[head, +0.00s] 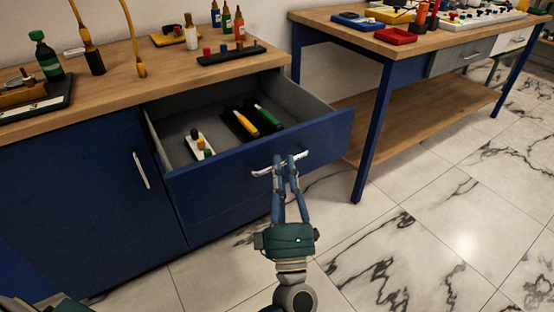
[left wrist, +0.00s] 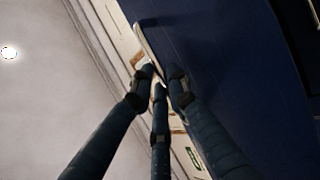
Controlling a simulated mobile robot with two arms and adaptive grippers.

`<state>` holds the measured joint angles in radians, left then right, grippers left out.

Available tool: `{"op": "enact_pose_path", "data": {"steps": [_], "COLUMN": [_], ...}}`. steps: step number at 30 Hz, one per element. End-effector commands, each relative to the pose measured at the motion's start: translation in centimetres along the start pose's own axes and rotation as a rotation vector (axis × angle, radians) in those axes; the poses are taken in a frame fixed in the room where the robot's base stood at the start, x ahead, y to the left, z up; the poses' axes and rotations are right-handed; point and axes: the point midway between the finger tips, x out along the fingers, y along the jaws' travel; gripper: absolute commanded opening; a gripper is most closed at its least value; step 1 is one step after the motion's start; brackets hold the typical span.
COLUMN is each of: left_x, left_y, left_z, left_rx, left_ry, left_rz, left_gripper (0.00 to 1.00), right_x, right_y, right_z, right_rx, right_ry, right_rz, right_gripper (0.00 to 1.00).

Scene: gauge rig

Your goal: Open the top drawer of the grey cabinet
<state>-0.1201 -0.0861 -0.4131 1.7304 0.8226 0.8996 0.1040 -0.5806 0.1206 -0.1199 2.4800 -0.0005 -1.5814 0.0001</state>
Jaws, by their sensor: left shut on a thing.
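The cabinet (head: 80,180) shows dark blue with a wooden top, not grey. Its top drawer (head: 225,178) is pulled well out, with its grey inside in view. The drawer's pale bar handle (head: 263,171) is on the blue front. My left gripper (head: 291,158) is shut on this handle, in front of the drawer. In the left wrist view its fingers (left wrist: 162,78) close around the handle (left wrist: 150,45) beside the blue drawer front (left wrist: 235,70). My right gripper is not in view.
In the drawer lie a yellow-tipped tool (head: 243,123), a green one (head: 267,117) and a small block with coloured knobs (head: 200,144). Bottles and gauges stand on the cabinet top (head: 130,85). A blue-legged table (head: 372,140) stands close at the right. The marble floor (head: 420,230) in front is clear.

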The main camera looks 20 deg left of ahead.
Motion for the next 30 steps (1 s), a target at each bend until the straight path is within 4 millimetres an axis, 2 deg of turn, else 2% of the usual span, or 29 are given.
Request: {"op": "enact_pose_path", "data": {"steps": [9,22,23,25,30], "left_x": [-1.5,-1.6,-1.6,-1.6,-1.6], "left_y": [0.9,1.0,1.0,1.0,1.1], "left_z": [0.5,0.6,0.6,0.6,0.6], "left_rx": [0.002,0.002,0.002,0.002,0.001], "left_ry": [0.003,0.004,0.004,0.003,0.002], "left_rz": [-0.002,-0.002,-0.002,-0.002,-0.001], "left_gripper": [0.0,0.0,0.21,0.35,0.35], "right_x": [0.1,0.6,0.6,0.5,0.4], "right_y": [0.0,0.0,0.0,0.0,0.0], "right_z": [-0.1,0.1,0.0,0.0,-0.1], "right_rx": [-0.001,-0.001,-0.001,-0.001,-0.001], "right_ry": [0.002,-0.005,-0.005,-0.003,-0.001], "right_rz": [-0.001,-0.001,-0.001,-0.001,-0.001], "right_gripper": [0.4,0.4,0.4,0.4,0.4]}}
